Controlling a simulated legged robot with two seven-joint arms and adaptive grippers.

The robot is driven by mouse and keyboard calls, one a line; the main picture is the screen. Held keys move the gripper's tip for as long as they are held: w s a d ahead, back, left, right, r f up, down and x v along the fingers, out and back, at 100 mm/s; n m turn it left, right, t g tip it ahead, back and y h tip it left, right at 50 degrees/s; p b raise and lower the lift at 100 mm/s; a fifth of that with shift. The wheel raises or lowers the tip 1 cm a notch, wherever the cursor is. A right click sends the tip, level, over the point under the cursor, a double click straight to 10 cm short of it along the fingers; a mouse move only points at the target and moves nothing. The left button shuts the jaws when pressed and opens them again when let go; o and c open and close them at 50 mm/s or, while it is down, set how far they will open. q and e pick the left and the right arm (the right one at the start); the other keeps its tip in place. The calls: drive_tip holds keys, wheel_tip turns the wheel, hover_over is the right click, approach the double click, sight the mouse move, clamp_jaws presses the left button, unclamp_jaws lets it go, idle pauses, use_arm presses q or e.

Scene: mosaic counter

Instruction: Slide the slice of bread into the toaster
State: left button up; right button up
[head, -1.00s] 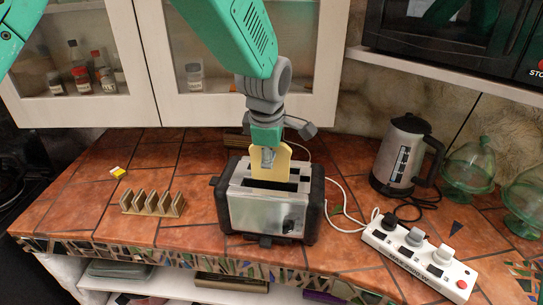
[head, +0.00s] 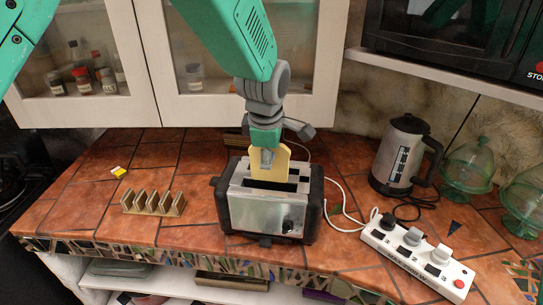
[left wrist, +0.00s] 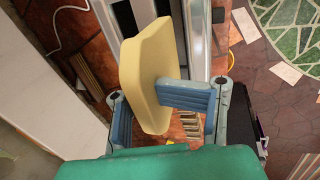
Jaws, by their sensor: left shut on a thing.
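The slice of bread (head: 283,164) is pale yellow and upright above the toaster. My left gripper (head: 267,159) is shut on it from above. In the left wrist view the slice (left wrist: 148,75) stands between the blue pads of the left gripper (left wrist: 150,112). The toaster (head: 262,211) is silver with black ends and two slots on top. My right gripper is not in view.
A wooden toast rack (head: 153,203) stands left of the toaster. A kettle (head: 400,160), a power strip (head: 417,258) and green glass jars (head: 468,165) are to the right. A white cord runs beside the toaster. White cabinets (head: 240,112) rise behind.

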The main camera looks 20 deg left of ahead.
sight(270, 171)
use_arm(q)
drive_tip(key=shift+f, duration=0.3)
idle(0.4)
drive_tip(key=shift+f+b, duration=0.85)
drive_tip(key=shift+f, duration=1)
drive_tip(key=shift+f, duration=0.2)
drive_tip(key=o, duration=0.9)
drive_tip(key=shift+o, duration=0.2)
drive_tip(key=o, duration=0.6)
drive_tip(key=shift+c, duration=0.2)
